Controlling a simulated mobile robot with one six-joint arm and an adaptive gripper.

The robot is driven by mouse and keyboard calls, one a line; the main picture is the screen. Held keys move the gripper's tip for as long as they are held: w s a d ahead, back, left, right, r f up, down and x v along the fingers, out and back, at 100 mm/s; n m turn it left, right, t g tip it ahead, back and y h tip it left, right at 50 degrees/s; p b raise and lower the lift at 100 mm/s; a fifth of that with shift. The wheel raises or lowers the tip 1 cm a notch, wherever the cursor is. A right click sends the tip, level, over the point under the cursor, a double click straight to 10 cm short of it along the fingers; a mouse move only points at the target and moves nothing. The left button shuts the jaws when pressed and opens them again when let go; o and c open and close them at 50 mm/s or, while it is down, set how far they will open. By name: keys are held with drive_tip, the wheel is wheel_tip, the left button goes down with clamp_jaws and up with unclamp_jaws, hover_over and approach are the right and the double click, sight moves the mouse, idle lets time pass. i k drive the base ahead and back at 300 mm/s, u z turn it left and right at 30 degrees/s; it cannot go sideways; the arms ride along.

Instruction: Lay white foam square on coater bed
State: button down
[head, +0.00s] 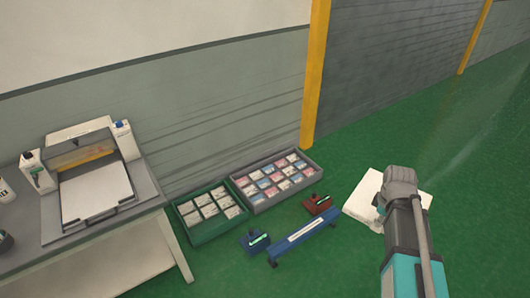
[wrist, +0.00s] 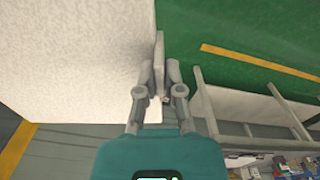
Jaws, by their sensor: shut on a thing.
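The white foam square (wrist: 70,60) fills the upper left of the wrist view, and its right edge is between the fingers of my gripper (wrist: 160,82). My gripper is shut on that edge. In the head view the foam (head: 362,201) shows on both sides of my arm's end at the right, held out over the green floor; the fingers are hidden there by my wrist. The coater (head: 82,150) stands on a grey table at the far left. Its flat white bed (head: 96,194) shows bare, well apart from the foam.
A green crate (head: 188,231) and a grey crate (head: 240,203) of small packets lie between the table (head: 158,189) and my arm. A blue bar (head: 302,239), a blue device (head: 255,241) and a red device (head: 317,204) lie near them. A yellow post (head: 315,75) stands behind.

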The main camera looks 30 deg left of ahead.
sight(95, 190)
drive_tip(key=z, duration=0.1)
drive_tip(key=i, duration=0.15)
drive_tip(key=u, duration=2.4)
drive_tip(key=i, duration=1)
drive_tip(key=z, duration=0.25)
drive_tip(key=k, duration=0.25)
drive_tip(key=u, duration=0.1)
